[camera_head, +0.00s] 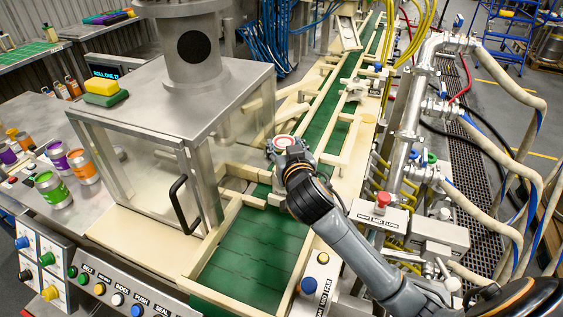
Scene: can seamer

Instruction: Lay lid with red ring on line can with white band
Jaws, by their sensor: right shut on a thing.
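My right gripper (277,147) is over the green conveyor line, just right of the clear-walled seamer housing. It is shut on the lid with red ring (284,141), a small pale disc with a reddish ring that shows at the fingertips. I cannot make out the line can with white band; the gripper and wrist cover the belt there. I cannot tell whether the lid touches anything below it. My left gripper is not in view.
The seamer housing (170,105) with a black door handle (184,205) stands left of the gripper. Cream guide rails edge the green belt (255,250), which is bare in front. Steel pipes (405,120) and hoses stand to the right. Several coloured cans (83,166) sit at left.

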